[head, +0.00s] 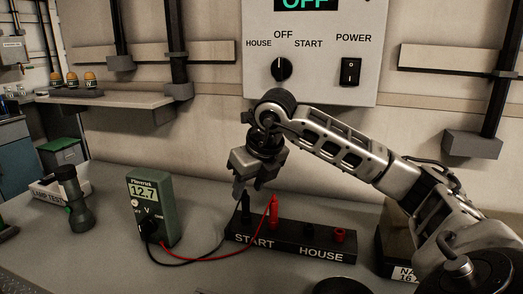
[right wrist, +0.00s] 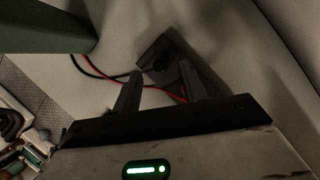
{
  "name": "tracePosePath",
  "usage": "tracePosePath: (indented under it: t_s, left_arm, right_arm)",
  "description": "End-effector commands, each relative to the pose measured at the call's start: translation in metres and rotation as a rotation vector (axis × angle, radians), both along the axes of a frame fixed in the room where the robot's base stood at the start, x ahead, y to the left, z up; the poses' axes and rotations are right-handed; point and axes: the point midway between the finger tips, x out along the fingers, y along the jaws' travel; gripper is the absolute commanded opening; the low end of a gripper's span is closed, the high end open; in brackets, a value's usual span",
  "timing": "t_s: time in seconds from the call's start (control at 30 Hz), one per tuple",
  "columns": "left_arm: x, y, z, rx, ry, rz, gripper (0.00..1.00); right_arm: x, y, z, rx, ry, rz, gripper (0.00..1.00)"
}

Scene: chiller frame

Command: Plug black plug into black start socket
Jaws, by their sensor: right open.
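A black terminal block (head: 290,243) marked START and HOUSE lies on the bench. The black plug (head: 245,207) stands upright at the block's left end, over the black start socket, which it hides; I cannot tell how deep it sits. A red plug (head: 273,211) stands beside it on the START side. My right gripper (head: 240,188) is open, pointing down just above and beside the black plug. In the right wrist view its two fingers (right wrist: 160,86) are apart, with the dark block below; the plug is not distinct there. My left gripper is not in view.
A green multimeter (head: 153,208) reading 12.7 stands left of the block, with black and red leads (head: 200,258) running to it. A torch (head: 73,200) and a lamp test box (head: 47,190) are farther left. A control panel (head: 315,60) hangs on the wall behind.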

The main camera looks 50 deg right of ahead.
Motion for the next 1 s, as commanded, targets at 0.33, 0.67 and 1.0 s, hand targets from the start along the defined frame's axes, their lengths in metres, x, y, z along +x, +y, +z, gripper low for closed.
tracePosePath:
  t_s: [0.33, 0.67, 1.0]
  left_arm:
    - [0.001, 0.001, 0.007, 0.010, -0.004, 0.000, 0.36]
    - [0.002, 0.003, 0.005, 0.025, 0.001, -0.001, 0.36]
    - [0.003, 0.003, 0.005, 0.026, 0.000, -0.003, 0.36]
  right_arm:
    - [-0.032, 0.004, 0.079, -0.001, -0.004, 0.001, 0.42]
    - [-0.046, 0.005, 0.106, 0.000, 0.000, 0.001, 0.42]
    - [-0.046, 0.005, 0.106, 0.000, 0.001, 0.001, 0.42]
